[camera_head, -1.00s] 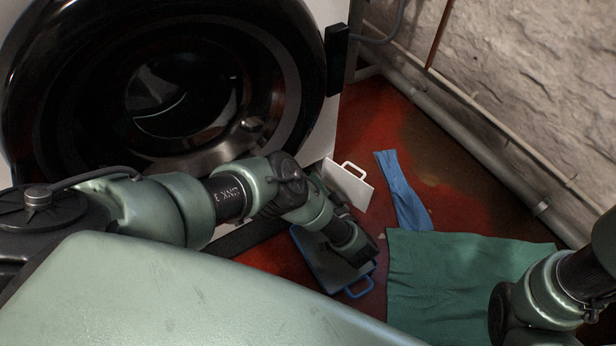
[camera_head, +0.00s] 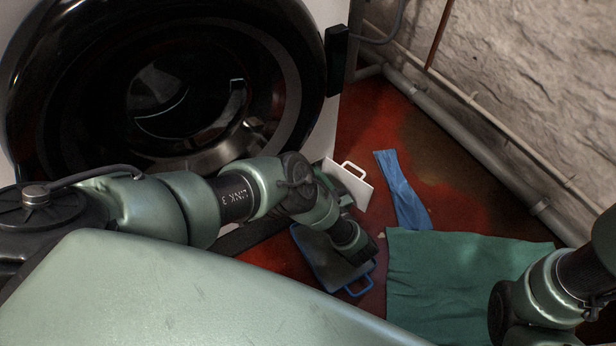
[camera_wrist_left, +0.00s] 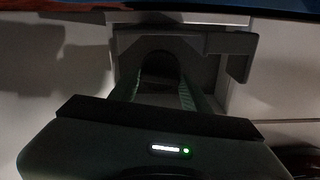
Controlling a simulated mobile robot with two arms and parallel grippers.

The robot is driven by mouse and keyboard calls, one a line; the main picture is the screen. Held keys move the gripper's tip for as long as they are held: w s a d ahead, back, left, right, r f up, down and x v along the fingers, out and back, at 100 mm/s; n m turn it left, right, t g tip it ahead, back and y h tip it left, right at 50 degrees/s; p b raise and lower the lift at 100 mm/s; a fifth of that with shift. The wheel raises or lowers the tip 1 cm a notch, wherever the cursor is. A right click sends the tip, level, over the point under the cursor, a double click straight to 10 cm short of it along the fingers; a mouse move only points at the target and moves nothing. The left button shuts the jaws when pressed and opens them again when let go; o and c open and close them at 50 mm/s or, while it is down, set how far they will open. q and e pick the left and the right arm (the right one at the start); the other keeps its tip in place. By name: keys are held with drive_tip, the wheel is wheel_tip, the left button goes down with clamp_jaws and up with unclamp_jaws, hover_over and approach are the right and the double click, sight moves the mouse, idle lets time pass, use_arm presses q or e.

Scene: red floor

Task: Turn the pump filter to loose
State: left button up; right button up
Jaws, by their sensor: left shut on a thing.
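The pump filter (camera_wrist_left: 160,62) is a dark rounded shape inside a square grey recess (camera_wrist_left: 213,42) in the left wrist view. It is dim and partly hidden. My left gripper (camera_wrist_left: 160,88) reaches into this recess with its fingers on either side, shut on the pump filter. The filter's turn angle cannot be made out. In the head view the left arm runs in front of the washing machine (camera_head: 338,12) and down to the floor, and its fingers are hidden. Of my right arm only links show at the lower right; its gripper is out of view.
A blue tray (camera_head: 312,262) with a handle lies under my left wrist. A white handled panel (camera_head: 350,184) stands beside it. A blue cloth (camera_head: 400,190) and a green cloth (camera_head: 455,265) lie on the red floor. Pipes (camera_head: 470,135) run along the stone wall.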

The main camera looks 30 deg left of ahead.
use_arm(q)
drive_tip(key=shift+f, duration=0.1)
idle(0.4)
drive_tip(key=o, duration=1.1)
drive_tip(key=p+v, duration=0.1)
drive_tip(key=v, duration=0.7)
